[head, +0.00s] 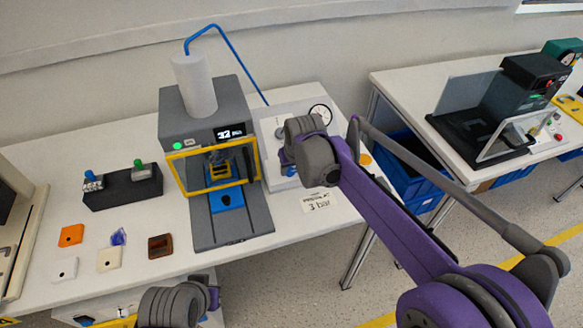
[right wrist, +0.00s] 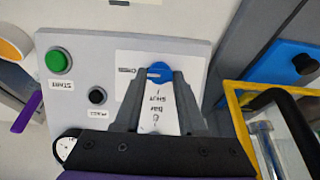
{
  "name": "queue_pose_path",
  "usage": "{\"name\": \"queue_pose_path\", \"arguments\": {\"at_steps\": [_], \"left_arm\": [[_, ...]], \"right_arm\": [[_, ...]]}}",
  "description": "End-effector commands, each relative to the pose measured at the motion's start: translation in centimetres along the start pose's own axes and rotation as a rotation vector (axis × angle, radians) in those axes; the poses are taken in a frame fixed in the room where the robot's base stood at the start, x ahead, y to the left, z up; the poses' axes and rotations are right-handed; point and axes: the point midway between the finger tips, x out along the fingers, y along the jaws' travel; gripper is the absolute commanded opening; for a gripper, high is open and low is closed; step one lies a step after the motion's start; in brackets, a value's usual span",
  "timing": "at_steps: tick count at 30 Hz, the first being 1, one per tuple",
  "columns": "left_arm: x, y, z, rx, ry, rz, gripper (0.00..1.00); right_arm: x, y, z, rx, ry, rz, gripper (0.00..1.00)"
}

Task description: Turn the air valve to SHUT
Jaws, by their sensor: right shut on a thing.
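The air valve is a small blue knob (right wrist: 160,72) on a light grey panel (right wrist: 195,47), with a white label (right wrist: 160,105) marked SHUT just below it in the right wrist view. My right gripper (right wrist: 160,82) is shut on the knob, one dark finger on each side. In the head view, a bit of the blue knob (head: 291,171) shows under my right gripper (head: 288,158), which hides much of the panel. I cannot tell exactly where the knob points. Part of my left arm's end shows at the bottom of the head view; its fingers cannot be made out.
A green START button (right wrist: 58,61) and a black button (right wrist: 97,95) sit beside the valve. The grey press (head: 200,115) with a yellow guard stands left of the panel. A gauge (head: 321,114) is behind my gripper. Small coloured blocks lie on the table's left.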

Motion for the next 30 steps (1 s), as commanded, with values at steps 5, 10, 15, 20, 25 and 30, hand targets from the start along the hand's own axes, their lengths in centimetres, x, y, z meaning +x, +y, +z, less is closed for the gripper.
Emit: {"name": "queue_pose_path", "arguments": {"at_steps": [5,10,15,20,25,30], "left_arm": [[-0.07,0.0,-0.04,0.0,0.0,0.0,0.0],[-0.24,0.0,-0.13,0.0,0.001,0.0,0.0],[-0.49,0.0,-0.28,0.0,0.002,0.0,0.0],[-0.69,0.0,-0.39,0.0,0.003,0.0,0.0],[-0.79,0.0,-0.45,0.0,0.003,0.0,0.0],[-0.79,0.0,-0.45,0.0,0.003,0.0,0.0]], "right_arm": [[-0.04,-0.02,-0.01,-0.02,0.0,0.007,0.0],[-0.07,-0.11,-0.03,-0.085,0.0,0.027,0.0],[-0.09,-0.27,-0.04,-0.2,0.0,0.062,0.0],[-0.07,-0.39,0.02,-0.34,0.0,0.106,0.0],[-0.04,-0.47,0.09,-0.495,0.0,0.156,0.0],[0.0,-0.6,0.17,-0.65,0.001,0.205,0.0]]}}
